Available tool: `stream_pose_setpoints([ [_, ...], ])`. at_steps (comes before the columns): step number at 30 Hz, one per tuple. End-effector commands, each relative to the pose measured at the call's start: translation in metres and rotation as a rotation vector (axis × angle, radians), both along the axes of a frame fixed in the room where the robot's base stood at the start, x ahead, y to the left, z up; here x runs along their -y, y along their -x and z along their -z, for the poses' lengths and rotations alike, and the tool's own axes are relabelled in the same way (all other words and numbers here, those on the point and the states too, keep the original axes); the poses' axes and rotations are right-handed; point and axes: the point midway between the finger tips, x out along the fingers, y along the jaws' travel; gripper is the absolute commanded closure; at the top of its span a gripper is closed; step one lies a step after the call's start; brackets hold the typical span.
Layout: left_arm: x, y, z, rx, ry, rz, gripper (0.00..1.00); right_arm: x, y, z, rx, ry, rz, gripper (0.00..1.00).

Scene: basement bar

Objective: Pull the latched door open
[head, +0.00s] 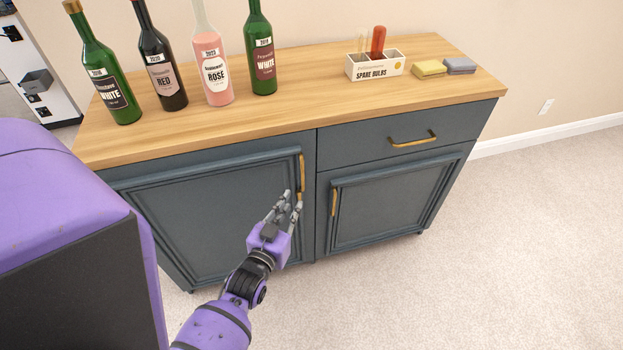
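The cabinet's left door (205,222) is dark blue-grey with a framed panel and stands closed. Its upright brass handle (301,172) is near the door's right edge. The smaller right door (385,205) is also closed, with a brass handle (333,202) at its left edge. No latch shows. My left gripper (293,199) is in front of the left door at the lower end of its handle. Its fingertips are close together and overlap the handle in the picture; I cannot tell whether they grip it. My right gripper is out of view.
A closed drawer (395,137) with a brass handle is above the right door. Several bottles (213,70), a spare-bulbs box (376,67) and two sponges (430,68) stand on the wooden top (300,108). The carpet (520,240) in front and at right is clear.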

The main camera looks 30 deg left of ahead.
Motion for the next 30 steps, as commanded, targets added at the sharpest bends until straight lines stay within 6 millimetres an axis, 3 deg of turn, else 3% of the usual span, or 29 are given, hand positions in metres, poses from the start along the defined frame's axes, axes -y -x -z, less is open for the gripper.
stream_pose_setpoints([
  [3,-0.012,-0.023,-0.008,0.081,0.0,-0.03,0.83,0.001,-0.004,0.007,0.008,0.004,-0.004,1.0],
  [7,-0.017,-0.038,-0.017,0.117,-0.001,-0.04,0.83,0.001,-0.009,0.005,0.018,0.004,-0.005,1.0],
  [18,-0.033,-0.092,-0.018,0.117,-0.002,-0.04,0.83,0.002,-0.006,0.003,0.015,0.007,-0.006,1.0],
  [24,-0.037,-0.105,-0.017,0.114,-0.001,-0.04,0.83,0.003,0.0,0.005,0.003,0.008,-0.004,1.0],
  [30,-0.037,-0.106,-0.017,0.114,-0.001,-0.04,0.83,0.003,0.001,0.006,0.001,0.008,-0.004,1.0],
])
